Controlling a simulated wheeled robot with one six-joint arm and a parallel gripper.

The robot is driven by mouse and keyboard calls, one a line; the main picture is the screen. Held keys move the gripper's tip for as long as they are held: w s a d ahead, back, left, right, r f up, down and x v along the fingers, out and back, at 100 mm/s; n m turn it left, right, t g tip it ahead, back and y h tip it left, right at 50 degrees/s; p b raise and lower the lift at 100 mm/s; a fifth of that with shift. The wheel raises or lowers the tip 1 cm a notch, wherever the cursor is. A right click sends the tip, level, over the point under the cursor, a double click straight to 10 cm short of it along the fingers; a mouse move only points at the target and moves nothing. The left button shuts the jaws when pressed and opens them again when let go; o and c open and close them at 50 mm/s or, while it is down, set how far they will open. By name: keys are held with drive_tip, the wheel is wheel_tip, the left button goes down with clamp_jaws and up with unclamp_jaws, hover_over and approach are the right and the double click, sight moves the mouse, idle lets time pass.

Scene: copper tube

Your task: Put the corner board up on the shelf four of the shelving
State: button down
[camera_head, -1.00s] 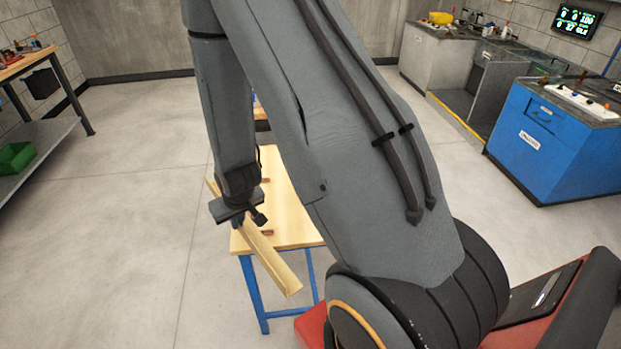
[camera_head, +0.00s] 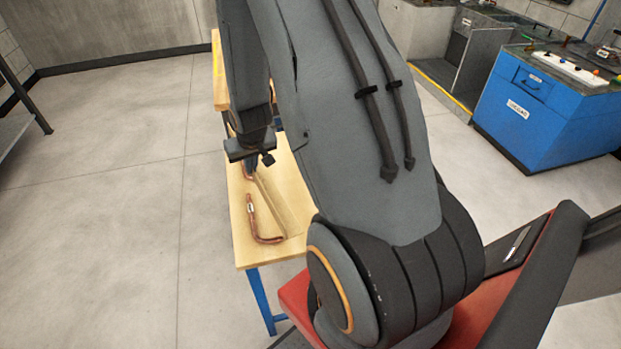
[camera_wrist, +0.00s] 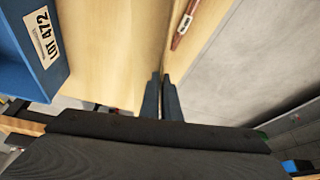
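The corner board (camera_head: 277,198) is a long tan angle strip. It slants over the small wooden table (camera_head: 246,249) in the head view, its near end toward my base. My gripper (camera_head: 251,168) is at its far part, and the fingers hide that end. In the wrist view the two dark fingers of my gripper (camera_wrist: 164,97) are close together on a tan edge, which looks like the corner board. Whether the board touches the table top is unclear. I cannot identify the shelving or its shelf four in these frames.
Bent copper tubes (camera_head: 256,225) lie on the table beside the board. A blue bin (camera_wrist: 25,60) labelled LOT 472 is close at left in the wrist view. A blue cabinet (camera_head: 530,118) stands at right. A grey bench (camera_head: 12,132) is at far left. The left floor is clear.

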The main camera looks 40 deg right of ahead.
drive_tip(key=m+h+b, duration=0.1)
drive_tip(key=m+b, duration=0.1)
hover_over(287, 176)
drive_tip(key=s+a, duration=0.2)
drive_tip(key=shift+d+f+p, duration=0.1)
drive_tip(key=shift+d+f, duration=0.1)
drive_tip(key=shift+f, duration=1.3)
drive_tip(key=shift+d+f+p, duration=0.1)
drive_tip(key=shift+d+f, duration=0.1)
drive_tip(key=shift+f, duration=1.3)
drive_tip(key=shift+d+f+p, duration=0.1)
drive_tip(key=shift+d+f, duration=0.1)
drive_tip(key=shift+f, duration=1.3)
drive_tip(key=shift+f, duration=0.15)
drive_tip(key=c, duration=2)
unclamp_jaws()
